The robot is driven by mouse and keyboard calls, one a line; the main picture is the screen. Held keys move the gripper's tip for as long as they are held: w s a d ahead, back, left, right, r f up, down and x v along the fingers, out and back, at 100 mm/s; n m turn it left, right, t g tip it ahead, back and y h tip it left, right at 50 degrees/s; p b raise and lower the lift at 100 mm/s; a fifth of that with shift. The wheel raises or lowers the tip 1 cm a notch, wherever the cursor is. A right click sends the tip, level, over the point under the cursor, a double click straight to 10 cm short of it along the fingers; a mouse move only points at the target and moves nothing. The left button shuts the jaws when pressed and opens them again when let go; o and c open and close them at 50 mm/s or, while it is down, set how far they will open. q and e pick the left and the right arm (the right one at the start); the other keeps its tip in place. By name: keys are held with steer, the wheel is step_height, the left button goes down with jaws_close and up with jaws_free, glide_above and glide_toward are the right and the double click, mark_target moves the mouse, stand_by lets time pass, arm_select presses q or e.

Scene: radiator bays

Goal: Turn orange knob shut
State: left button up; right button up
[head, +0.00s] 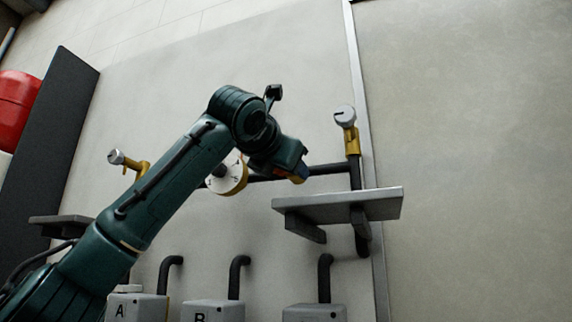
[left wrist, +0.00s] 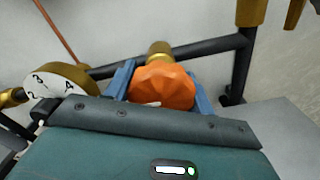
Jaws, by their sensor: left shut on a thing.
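The orange knob (left wrist: 163,86) is a faceted, rounded handle on a brass valve stem (left wrist: 159,48) in front of a dark pipe. My left gripper (head: 299,172) reaches up to the pipe in the head view. In the left wrist view its two blue fingers stand on either side of the orange knob, shut on it. A white pointer mark shows low on the knob's face. In the head view the knob is mostly hidden by the gripper. My right gripper is in neither view.
A numbered white dial (left wrist: 50,84) sits left of the knob. Grey-capped brass valves stand at left (head: 116,157) and right (head: 345,115). A grey shelf (head: 350,205) juts out below the pipe. Boxes A (head: 150,309) and B (head: 228,310) stand lower. The right wall is bare.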

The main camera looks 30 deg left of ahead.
arm_select(q)
steer(key=shift+f, duration=0.1)
steer(key=o, duration=1)
steer(key=shift+s+d, duration=0.1)
steer(key=shift+s, duration=0.2)
steer(key=b+v, duration=0.3)
steer(key=v, duration=0.9)
steer(key=shift+s, duration=0.35)
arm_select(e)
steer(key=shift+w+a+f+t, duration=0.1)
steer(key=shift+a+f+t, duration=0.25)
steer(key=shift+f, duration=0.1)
